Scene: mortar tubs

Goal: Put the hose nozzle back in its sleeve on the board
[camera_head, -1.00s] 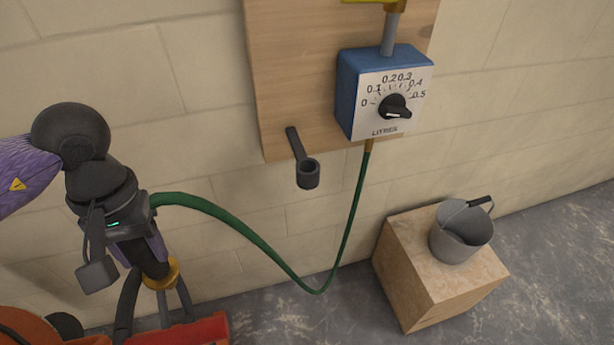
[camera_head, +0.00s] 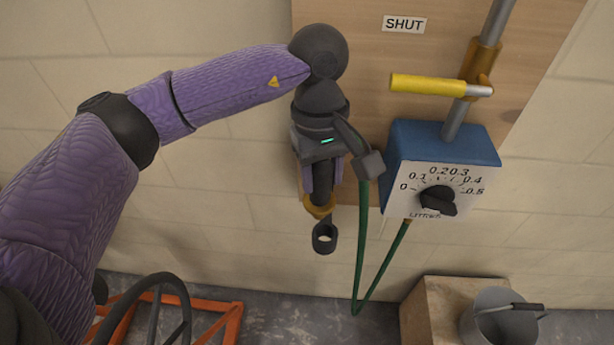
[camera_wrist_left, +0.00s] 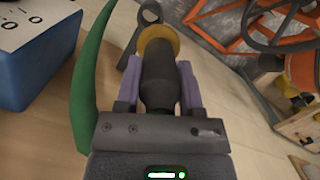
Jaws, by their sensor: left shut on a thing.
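My left gripper (camera_head: 322,190) is shut on the dark hose nozzle (camera_wrist_left: 158,75), which has a brass-coloured collar (camera_head: 319,208). The nozzle points downward in front of the board (camera_head: 350,60). The dark ring-shaped sleeve (camera_head: 325,240) on its bracket shows just below the nozzle tip in the head view. In the left wrist view the sleeve (camera_wrist_left: 150,12) is beyond the collar, up and slightly left. The nozzle looks apart from the sleeve, but the gap is hard to judge. The green hose (camera_head: 361,240) hangs from the gripper to the blue meter box. My right gripper is not in view.
The blue meter box (camera_head: 440,150) with its dial is close to the right of my gripper. A yellow-handled valve (camera_head: 430,86) is above it under a SHUT label. A grey bucket (camera_head: 495,318) stands on a block (camera_head: 430,310). An orange frame (camera_head: 225,315) is lower left.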

